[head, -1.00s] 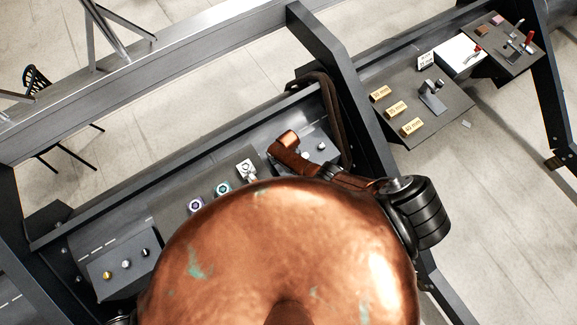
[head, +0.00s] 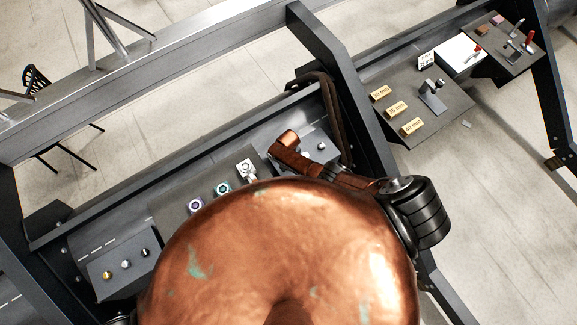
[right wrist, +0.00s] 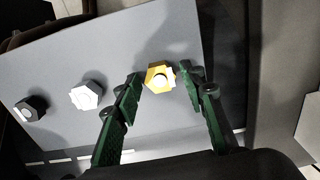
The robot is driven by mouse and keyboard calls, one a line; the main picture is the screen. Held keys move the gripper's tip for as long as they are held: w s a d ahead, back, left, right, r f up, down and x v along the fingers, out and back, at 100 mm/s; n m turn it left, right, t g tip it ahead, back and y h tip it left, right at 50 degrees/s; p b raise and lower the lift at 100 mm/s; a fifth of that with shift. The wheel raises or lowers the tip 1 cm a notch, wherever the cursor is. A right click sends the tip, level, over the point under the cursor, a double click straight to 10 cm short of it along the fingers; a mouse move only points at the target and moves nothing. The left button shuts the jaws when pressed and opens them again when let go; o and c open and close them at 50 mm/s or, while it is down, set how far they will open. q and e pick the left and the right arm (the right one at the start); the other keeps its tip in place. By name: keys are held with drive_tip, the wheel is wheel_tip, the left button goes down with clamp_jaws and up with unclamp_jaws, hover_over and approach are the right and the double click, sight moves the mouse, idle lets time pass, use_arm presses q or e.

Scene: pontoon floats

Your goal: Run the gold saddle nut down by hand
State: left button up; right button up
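In the right wrist view a gold hex nut (right wrist: 158,77) with a pale round centre sits on a grey plate (right wrist: 190,25). My right gripper (right wrist: 161,76) has its two green fingers apart, one on each side of the gold nut. A narrow gap shows between each fingertip and the nut. In the head view my copper right arm reaches over a small grey plate at centre, and its fingers are hidden there. A gold piece (head: 107,274) shows on the lower left plate; I cannot tell if it is the same nut. My left gripper is out of view.
A silver nut (right wrist: 86,95) and a black nut (right wrist: 31,108) sit left of the gold one. In the head view, purple (head: 196,205) and teal (head: 223,188) pieces sit on the bench. My copper body hides the foreground.

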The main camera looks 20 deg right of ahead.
drive_tip(key=n, duration=0.9)
drive_tip(key=shift+b, duration=0.3)
drive_tip(key=n, duration=0.4)
drive_tip(key=shift+n, duration=0.3)
drive_tip(key=n+b, duration=0.1)
drive_tip(key=n, duration=0.3)
drive_tip(key=shift+c, duration=0.6)
